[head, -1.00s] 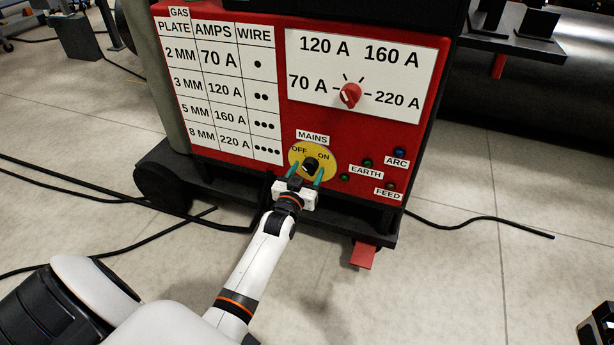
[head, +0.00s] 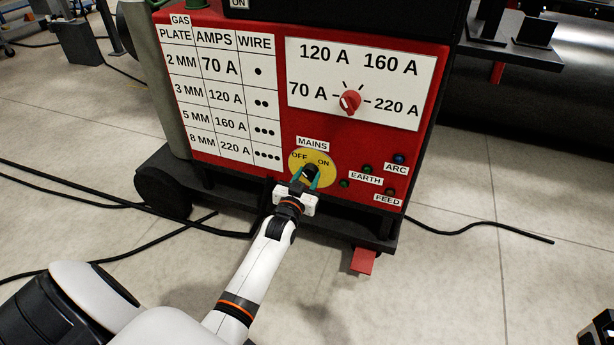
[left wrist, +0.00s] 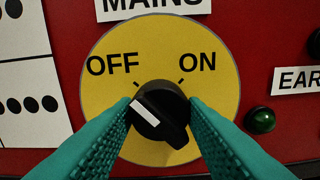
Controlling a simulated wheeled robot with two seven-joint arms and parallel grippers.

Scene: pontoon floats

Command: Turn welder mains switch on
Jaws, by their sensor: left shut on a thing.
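The black mains switch knob (left wrist: 160,118) sits on a round yellow plate (left wrist: 215,70) marked OFF and ON. Its white mark lies at the upper left, on the OFF side. In the head view the yellow plate (head: 327,176) is low on the red welder's front, under the MAINS label. My left gripper (head: 307,178) has its green fingers on both sides of the knob and is shut on it; its fingers (left wrist: 161,104) fill the lower part of the left wrist view. A small part of what looks like my right gripper (head: 600,331) shows at the bottom right corner; its fingers cannot be made out.
The red amperage knob (head: 349,102) is above the switch. Lamps by ARC (head: 399,159), EARTH (head: 344,183) and FEED (head: 390,190) are to its right. Black cables (head: 480,222) lie on the floor. A red pedal-like piece (head: 362,261) sticks out below the welder.

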